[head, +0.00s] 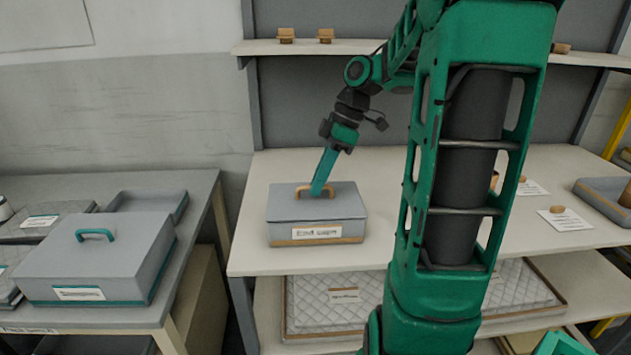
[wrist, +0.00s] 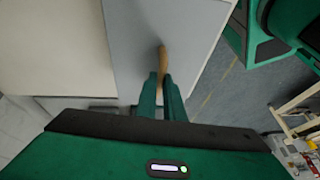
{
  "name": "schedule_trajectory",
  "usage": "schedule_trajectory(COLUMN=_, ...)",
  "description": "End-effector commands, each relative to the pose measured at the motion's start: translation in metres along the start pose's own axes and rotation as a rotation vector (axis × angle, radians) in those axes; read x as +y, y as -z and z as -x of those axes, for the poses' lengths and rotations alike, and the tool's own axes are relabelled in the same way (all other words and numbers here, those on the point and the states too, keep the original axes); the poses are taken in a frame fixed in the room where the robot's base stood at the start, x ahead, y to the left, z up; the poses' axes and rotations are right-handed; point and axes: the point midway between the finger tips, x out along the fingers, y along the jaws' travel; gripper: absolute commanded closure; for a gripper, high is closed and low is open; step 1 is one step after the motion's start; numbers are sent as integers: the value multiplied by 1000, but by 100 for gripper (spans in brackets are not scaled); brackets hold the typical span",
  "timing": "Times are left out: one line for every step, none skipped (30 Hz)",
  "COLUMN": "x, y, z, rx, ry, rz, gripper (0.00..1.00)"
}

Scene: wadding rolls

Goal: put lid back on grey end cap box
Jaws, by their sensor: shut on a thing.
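The grey end cap box (head: 330,232) stands on the pale table, with a tan strip and a label reading like "End caps" on its front. Its grey lid (head: 342,202) lies over the box top, lined up with the walls, and I see no clear gap between them. My gripper (head: 318,190) comes down from above and is shut on the lid's tan handle (head: 301,189). In the wrist view, the fingers (wrist: 162,95) close around the near end of the handle (wrist: 163,60) above the flat grey lid (wrist: 135,35). The box inside is hidden.
A larger grey box (head: 95,262) with a green handle stands on the left table, near a shallow grey tray (head: 178,203). Cards lie on the pale table (head: 245,258) to the right, beside another grey tray (head: 600,203). A shelf (head: 400,47) runs above; quilted wadding (head: 310,308) lies below.

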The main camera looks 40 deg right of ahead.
Motion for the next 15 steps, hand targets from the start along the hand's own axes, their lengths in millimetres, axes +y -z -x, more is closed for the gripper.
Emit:
schedule_trajectory(x=0, y=0, z=0, rx=0, ry=0, rz=0, gripper=100)
schedule_trajectory(x=0, y=0, z=0, rx=0, ry=0, rz=0, gripper=100)
schedule_trajectory(x=0, y=0, z=0, rx=0, ry=0, rz=0, gripper=100)
schedule_trajectory(x=0, y=0, z=0, rx=0, ry=0, rz=0, gripper=100)
schedule_trajectory(x=0, y=0, z=0, rx=0, ry=0, rz=0, gripper=100)
schedule_trajectory(x=0, y=0, z=0, rx=0, ry=0, rz=0, gripper=100)
schedule_trajectory(x=0, y=0, z=0, rx=0, ry=0, rz=0, gripper=100)
schedule_trajectory(x=0, y=0, z=0, rx=0, ry=0, rz=0, gripper=87)
schedule_trajectory(x=0, y=0, z=0, rx=0, ry=0, rz=0, gripper=77)
schedule_trajectory(x=0, y=0, z=0, rx=0, ry=0, rz=0, gripper=70)
schedule_trajectory(x=0, y=0, z=0, rx=0, ry=0, rz=0, gripper=70)
schedule_trajectory(x=0, y=0, z=0, rx=0, ry=0, rz=0, gripper=70)
schedule_trajectory(x=0, y=0, z=0, rx=0, ry=0, rz=0, gripper=70)
schedule_trajectory(x=0, y=0, z=0, rx=0, ry=0, rz=0, gripper=70)
schedule_trajectory(x=0, y=0, z=0, rx=0, ry=0, rz=0, gripper=70)
